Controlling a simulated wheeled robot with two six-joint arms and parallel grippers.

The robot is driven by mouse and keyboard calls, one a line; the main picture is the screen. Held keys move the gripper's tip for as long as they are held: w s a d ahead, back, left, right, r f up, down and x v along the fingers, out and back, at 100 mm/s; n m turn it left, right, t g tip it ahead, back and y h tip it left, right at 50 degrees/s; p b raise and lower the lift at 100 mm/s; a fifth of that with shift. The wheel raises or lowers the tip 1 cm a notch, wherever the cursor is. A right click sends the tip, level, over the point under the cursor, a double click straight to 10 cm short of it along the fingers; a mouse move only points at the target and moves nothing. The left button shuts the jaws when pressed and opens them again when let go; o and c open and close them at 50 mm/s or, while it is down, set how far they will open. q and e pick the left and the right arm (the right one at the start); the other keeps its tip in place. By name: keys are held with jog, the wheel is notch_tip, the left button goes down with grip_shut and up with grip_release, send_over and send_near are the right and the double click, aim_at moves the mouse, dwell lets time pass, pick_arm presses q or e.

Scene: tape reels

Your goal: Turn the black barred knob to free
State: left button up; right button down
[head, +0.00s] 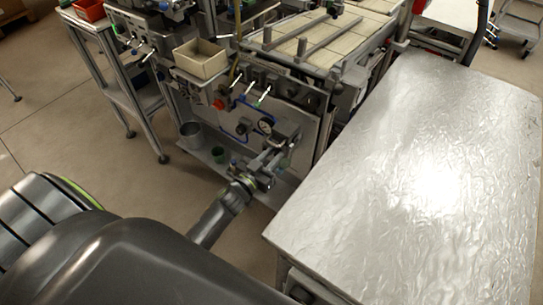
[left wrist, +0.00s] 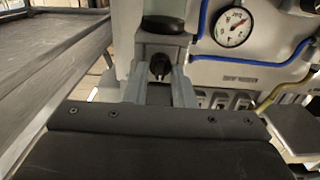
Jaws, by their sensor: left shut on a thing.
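The black barred knob (left wrist: 160,65) shows in the left wrist view between the two grey fingertips of my left gripper (left wrist: 159,78). The gripper is shut on it, with one finger on each side. The fingers hide part of the knob, and I cannot tell which way its bar points. In the head view my left gripper (head: 268,163) reaches the front panel of the machine (head: 297,103) from below left, and the knob cannot be made out there. My right gripper is not in view.
A pressure gauge (left wrist: 233,27) and a blue hose (left wrist: 202,18) sit beside the knob, to the right in the wrist view. In the head view a silver-topped table (head: 400,190) stands right of my arm. A beige bin (head: 200,62) hangs on the machine's front.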

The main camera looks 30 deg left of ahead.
pick_arm(q)
jog(key=shift+m, duration=0.4)
grip_shut()
jog(key=m, duration=0.3)
jog(key=shift+d, duration=0.1)
jog(key=m+b, duration=0.1)
jog(key=m, duration=0.3)
jog(key=shift+f+m, duration=0.1)
jog(key=shift+m, duration=0.2)
jog(key=m+b, duration=0.2)
jog(key=m, duration=0.7)
jog(key=shift+d+f, duration=0.1)
jog(key=shift+f, duration=0.05)
jog(key=shift+m, duration=0.4)
jog(key=o, duration=0.9)
grip_release()
